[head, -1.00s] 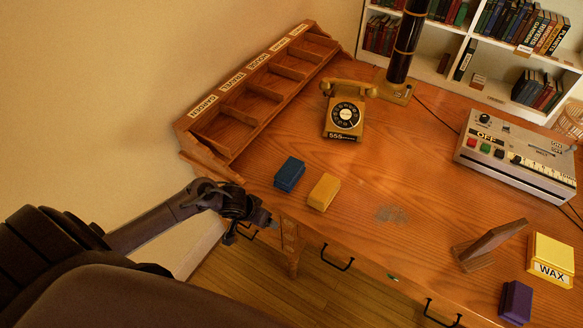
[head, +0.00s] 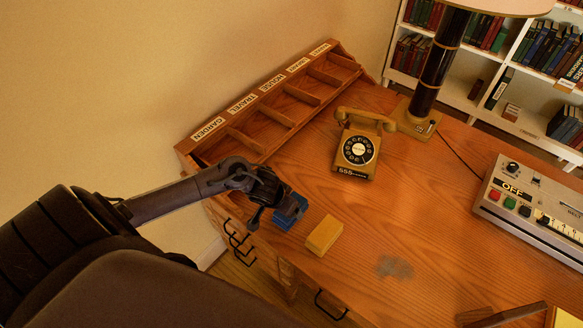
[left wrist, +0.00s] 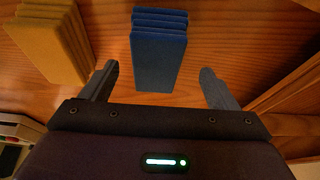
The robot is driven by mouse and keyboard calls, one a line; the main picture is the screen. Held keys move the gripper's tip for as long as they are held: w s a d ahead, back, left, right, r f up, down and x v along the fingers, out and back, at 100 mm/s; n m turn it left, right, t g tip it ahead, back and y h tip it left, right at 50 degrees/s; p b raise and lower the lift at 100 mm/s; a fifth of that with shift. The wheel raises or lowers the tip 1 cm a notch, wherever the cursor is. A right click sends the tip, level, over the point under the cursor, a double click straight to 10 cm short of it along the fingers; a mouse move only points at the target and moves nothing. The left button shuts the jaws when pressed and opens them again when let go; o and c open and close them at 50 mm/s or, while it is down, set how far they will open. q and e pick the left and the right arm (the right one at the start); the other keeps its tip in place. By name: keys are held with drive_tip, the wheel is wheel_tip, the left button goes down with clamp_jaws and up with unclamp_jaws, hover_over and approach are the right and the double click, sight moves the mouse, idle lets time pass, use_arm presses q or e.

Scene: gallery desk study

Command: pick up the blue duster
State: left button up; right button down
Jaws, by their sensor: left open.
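The blue duster (head: 284,219) lies on the wooden desk near its front left edge, partly hidden behind my left gripper (head: 276,209) in the head view. In the left wrist view the blue duster (left wrist: 158,50) stands out ahead, centred between the two fingers of my left gripper (left wrist: 160,84). The fingers are apart, with clear space on both sides of it, and they do not grip it. My right gripper is not in either view.
A yellow duster (head: 323,235) lies just right of the blue one. A labelled wooden rack (head: 250,140) runs along the wall behind. A telephone (head: 357,150), a lamp (head: 432,80) and a control box (head: 530,205) stand farther off. The desk's middle is mostly clear.

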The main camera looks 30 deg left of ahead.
use_arm(q)
drive_tip(key=shift+w+d+f, duration=0.2)
drive_tip(key=shift+w+f, duration=0.15)
drive_tip(key=shift+f, duration=0.25)
drive_tip(key=shift+w+d+f, duration=0.15)
drive_tip(key=shift+w+f, duration=0.2)
drive_tip(key=shift+f, duration=0.25)
drive_tip(key=shift+x, duration=1.1)
drive_tip(key=shift+a, duration=0.1)
drive_tip(key=shift+f, duration=0.1)
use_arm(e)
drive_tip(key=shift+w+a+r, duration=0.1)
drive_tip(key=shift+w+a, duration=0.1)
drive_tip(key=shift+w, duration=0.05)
use_arm(q)
drive_tip(key=shift+f, duration=0.1)
drive_tip(key=c, duration=1.1)
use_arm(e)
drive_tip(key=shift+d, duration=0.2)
use_arm(q)
drive_tip(key=shift+r, duration=0.2)
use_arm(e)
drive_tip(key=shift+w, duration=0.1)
